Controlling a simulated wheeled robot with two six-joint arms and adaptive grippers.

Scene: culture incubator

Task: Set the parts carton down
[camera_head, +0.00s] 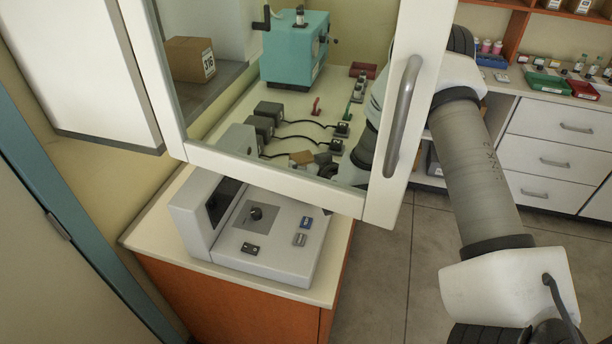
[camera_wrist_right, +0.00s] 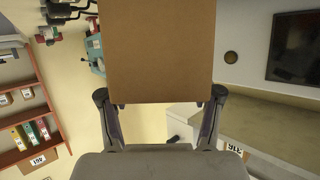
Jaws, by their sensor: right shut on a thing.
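The brown parts carton (camera_wrist_right: 158,50) fills the upper middle of the right wrist view, between the two fingers of my right gripper (camera_wrist_right: 159,100), which is shut on it. In the head view my right arm reaches up behind an open glazed door. The right gripper (camera_head: 325,162) shows through the glass, low over the bench top, with a small brown part of the carton (camera_head: 301,157) at its tip. The carton's underside and its gap to the bench cannot be told. My left gripper is not in view.
The white-framed door (camera_head: 270,182) with its grey handle stands across the head view, in front of the gripper. Behind the glass are a teal machine (camera_head: 296,50), black adapters with cables (camera_head: 268,112), and a labelled carton (camera_head: 190,58). A grey console (camera_head: 262,240) stands below.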

